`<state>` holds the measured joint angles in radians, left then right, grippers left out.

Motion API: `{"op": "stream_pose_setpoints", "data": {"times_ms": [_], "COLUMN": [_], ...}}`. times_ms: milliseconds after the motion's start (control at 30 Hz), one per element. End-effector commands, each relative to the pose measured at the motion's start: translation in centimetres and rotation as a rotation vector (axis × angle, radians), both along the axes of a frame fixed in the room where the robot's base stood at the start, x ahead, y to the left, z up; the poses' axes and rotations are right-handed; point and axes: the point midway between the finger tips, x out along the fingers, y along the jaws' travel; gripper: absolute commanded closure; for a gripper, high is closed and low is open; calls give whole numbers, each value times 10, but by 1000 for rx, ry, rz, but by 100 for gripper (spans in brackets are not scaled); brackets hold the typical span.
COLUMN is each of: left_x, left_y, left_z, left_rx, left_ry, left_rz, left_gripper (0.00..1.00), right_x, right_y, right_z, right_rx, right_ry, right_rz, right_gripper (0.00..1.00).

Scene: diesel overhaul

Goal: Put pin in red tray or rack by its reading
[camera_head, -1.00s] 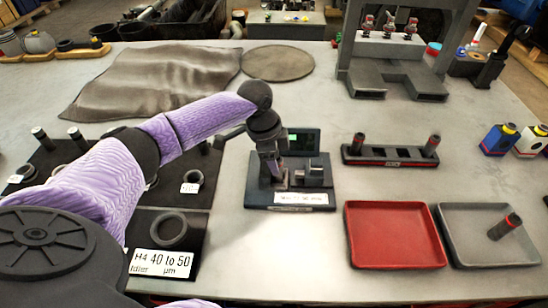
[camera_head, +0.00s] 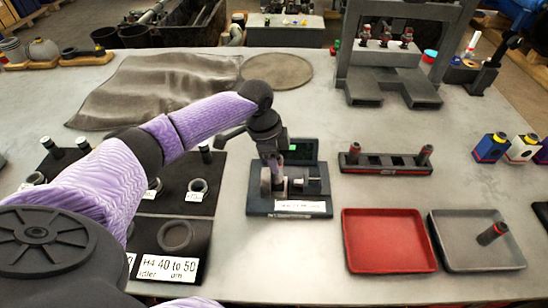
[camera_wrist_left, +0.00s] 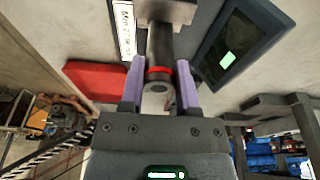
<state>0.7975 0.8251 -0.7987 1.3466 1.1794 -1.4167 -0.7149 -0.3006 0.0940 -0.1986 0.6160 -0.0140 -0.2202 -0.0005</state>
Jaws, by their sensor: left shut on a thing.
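My left gripper (camera_head: 276,176) is at the measuring gauge (camera_head: 290,208) in the middle of the table. In the left wrist view, its two purple fingers (camera_wrist_left: 160,85) are shut on a dark pin (camera_wrist_left: 159,45) with a red band, whose far end meets the gauge's grey block. The gauge's screen (camera_wrist_left: 228,50) shows a green patch; no reading is legible. The red tray (camera_head: 382,240) is empty, right of the gauge. The rack (camera_head: 385,170) behind it holds a pin (camera_head: 354,152) at its left end and another (camera_head: 425,154) at its right end. My right gripper is not seen.
A grey tray (camera_head: 455,258) right of the red tray holds one pin (camera_head: 492,233). A press (camera_head: 395,75) stands behind. Bare table lies between gauge and rack.

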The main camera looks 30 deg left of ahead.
Motion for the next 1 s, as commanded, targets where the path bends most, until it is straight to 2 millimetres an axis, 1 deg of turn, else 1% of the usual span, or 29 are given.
{"op": "stream_pose_setpoints", "data": {"times_ms": [33, 233, 567, 667, 800, 1000], "left_x": [0, 0, 0, -1, -7, -21], "left_y": [0, 0, -2, -12, -37, -66], "left_z": [7, 19, 17, 18, 25, 36], "left_rx": [0, 0, 0, -1, -2, 1], "left_ry": [-1, -1, 1, 6, 21, 33], "left_rz": [0, 0, 8, 55, 196, 409], "left_gripper": [100, 100, 100, 100, 100, 100], "right_x": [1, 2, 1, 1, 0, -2], "right_y": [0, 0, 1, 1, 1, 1], "right_z": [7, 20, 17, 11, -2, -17], "right_rx": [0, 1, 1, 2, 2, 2], "right_ry": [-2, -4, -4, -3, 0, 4], "right_rz": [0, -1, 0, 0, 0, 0], "right_gripper": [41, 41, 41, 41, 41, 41]}}
